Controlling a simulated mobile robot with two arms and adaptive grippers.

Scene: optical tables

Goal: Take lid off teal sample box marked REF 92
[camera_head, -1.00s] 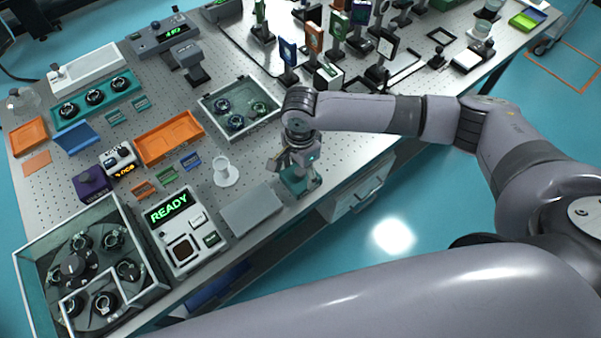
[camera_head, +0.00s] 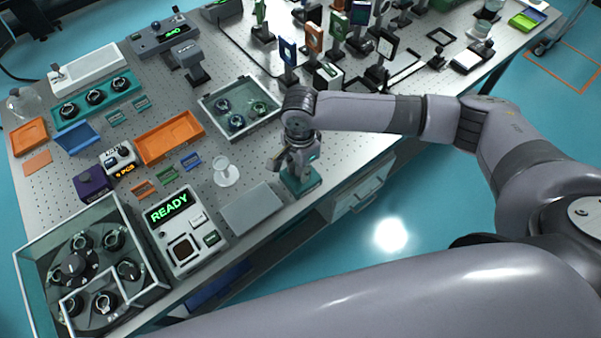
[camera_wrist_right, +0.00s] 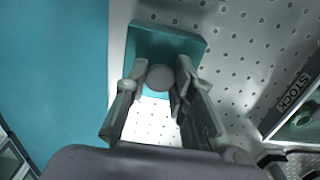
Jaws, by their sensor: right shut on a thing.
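The teal sample box (camera_head: 300,182) stands at the table's front edge in the head view. No marking can be read on it. My right gripper (camera_head: 290,160) is over it, pointing down. In the right wrist view a teal lid (camera_wrist_right: 165,42) with a round grey knob (camera_wrist_right: 160,78) lies below the right gripper (camera_wrist_right: 161,84). The fingers are shut on the knob, one on each side. The gripper partly hides the lid and box in the head view, so I cannot tell how far apart lid and box are. My left gripper is not in view.
A flat grey plate (camera_head: 252,208) lies left of the box. A glass-like stand (camera_head: 226,172) and a glass-walled tray (camera_head: 240,108) are close by. The device showing READY (camera_head: 178,230) stands further left. A label reading STOCK (camera_wrist_right: 293,92) shows in the wrist view.

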